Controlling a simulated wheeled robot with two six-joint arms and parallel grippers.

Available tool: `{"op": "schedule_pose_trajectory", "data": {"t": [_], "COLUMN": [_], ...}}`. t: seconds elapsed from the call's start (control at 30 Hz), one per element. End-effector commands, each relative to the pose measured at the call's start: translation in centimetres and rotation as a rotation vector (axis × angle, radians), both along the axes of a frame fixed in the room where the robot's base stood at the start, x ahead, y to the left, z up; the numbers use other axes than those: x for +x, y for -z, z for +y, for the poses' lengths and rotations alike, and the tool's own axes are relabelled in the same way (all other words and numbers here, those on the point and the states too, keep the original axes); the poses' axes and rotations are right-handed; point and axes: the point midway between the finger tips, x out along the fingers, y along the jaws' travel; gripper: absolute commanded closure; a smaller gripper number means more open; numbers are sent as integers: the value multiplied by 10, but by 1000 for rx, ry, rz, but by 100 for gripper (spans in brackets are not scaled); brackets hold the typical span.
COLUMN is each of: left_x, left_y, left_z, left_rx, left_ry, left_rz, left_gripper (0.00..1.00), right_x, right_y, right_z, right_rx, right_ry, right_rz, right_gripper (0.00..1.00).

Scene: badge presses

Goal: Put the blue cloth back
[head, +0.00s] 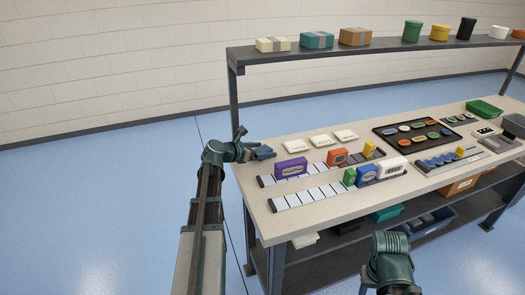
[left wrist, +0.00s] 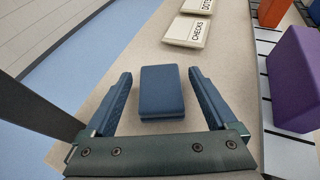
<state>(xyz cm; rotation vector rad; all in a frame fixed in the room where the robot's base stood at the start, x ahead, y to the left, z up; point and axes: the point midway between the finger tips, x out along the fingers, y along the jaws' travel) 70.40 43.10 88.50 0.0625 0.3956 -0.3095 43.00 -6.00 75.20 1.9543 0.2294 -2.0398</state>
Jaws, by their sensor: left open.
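The blue cloth (left wrist: 162,88) is a thick, folded, dark blue pad lying on the tabletop. In the left wrist view it sits between the two spread fingers of my left gripper (left wrist: 160,100), with a gap on each side. In the head view my left gripper (head: 262,153) is low over the left end of the table and largely hides the cloth. My left gripper is open and holds nothing. Part of my right arm shows at the bottom of the head view, but its fingers do not show.
The table (head: 250,194) has two slatted rails at its left end, with a purple block (head: 291,168) near the gripper. Pale cards, one marked CHECKS (left wrist: 198,34), lie behind. A black tray (head: 384,143) of badges is further right. A raised shelf (head: 300,57) holds boxes and pots.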

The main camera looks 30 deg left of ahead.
Motion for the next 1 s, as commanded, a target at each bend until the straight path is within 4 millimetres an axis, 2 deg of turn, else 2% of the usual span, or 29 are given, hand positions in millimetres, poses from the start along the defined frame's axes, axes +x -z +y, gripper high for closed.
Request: {"op": "schedule_pose_trajectory", "data": {"t": [0.2,0.7,1.0], "left_x": [0,-83,-105], "left_y": [-6,-43,-50], "left_z": [0,26,34], "left_rx": [0,0,0], "left_ry": [0,-2,0], "left_rz": [0,0,0], "left_gripper": [9,9,9], "right_x": [0,0,0], "right_y": [-6,-42,-50], "right_z": [0,0,0], "right_rx": [0,0,0], "right_ry": [0,0,1], "right_rz": [0,0,0], "right_gripper": [50,50,50]}}
